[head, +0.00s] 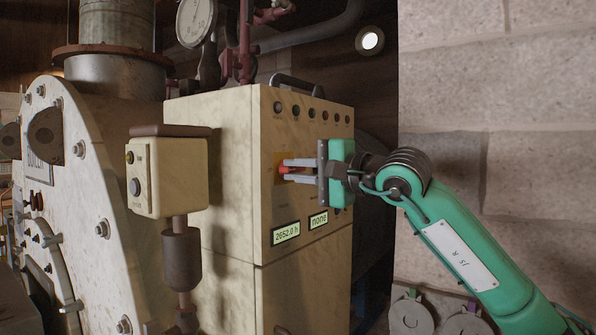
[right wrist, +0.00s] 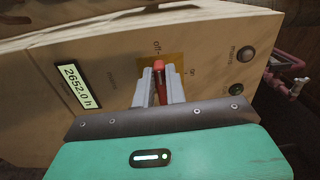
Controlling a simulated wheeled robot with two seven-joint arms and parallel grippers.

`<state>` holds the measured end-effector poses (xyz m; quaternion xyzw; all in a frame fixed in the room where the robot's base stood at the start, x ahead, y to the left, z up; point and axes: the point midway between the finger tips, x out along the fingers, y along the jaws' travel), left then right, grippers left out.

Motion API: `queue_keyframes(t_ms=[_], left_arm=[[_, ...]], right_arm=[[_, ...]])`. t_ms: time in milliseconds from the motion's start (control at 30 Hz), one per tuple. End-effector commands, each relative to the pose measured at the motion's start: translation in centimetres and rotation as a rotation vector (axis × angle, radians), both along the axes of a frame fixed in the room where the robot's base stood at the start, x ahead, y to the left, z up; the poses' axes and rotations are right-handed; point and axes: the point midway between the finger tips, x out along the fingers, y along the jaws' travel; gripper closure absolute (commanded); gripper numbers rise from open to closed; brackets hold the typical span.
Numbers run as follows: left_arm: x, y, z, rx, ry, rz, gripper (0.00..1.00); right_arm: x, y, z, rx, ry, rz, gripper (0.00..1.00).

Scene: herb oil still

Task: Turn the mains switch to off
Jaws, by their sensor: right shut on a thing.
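The mains switch (head: 284,170) is a red handle on a yellow plate on the front of the cream cabinet (head: 222,150). In the right wrist view the red handle (right wrist: 160,78) stands between the two grey fingers, beside the plate (right wrist: 177,62) with "off" and "on" lettering. My right gripper (head: 287,170) is shut on the handle, with its fingertips at the cabinet face; they also show in the right wrist view (right wrist: 159,72). The fingers partly hide the handle and plate. My left gripper is not in view.
Two displays, one reading 2652.0 h (head: 286,233), sit below the switch. A row of round knobs (head: 295,110) runs above it. A cream control box on a post (head: 167,175) stands at left. A stone wall (head: 500,100) stands at right.

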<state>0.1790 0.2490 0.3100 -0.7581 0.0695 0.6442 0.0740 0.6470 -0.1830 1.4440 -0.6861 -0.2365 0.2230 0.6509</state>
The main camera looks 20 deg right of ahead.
Motion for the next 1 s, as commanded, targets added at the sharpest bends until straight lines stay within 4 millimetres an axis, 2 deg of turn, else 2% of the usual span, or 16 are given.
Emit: queue_keyframes(t_ms=[33,100,133,433,567,633,1000], left_arm=[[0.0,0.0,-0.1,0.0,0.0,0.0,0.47],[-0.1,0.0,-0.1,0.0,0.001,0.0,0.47],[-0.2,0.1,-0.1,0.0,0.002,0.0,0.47],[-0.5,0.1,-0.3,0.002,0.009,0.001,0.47],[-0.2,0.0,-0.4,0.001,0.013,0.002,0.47],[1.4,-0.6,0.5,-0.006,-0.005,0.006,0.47],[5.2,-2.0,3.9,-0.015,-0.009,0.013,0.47]], right_arm=[[0.0,0.1,-0.3,-0.005,0.005,0.002,0.81],[0.0,0.1,-0.3,-0.004,0.005,0.002,0.67],[0.0,0.1,-0.3,-0.004,0.005,0.001,0.66],[-0.1,0.0,-0.2,-0.002,0.002,0.001,0.66],[-0.8,-0.7,-0.3,-0.002,0.002,0.0,0.66],[-1.6,-1.3,-0.3,-0.001,0.002,-0.001,0.66],[-7.6,-6.0,-0.4,-0.003,0.002,-0.003,0.66]])
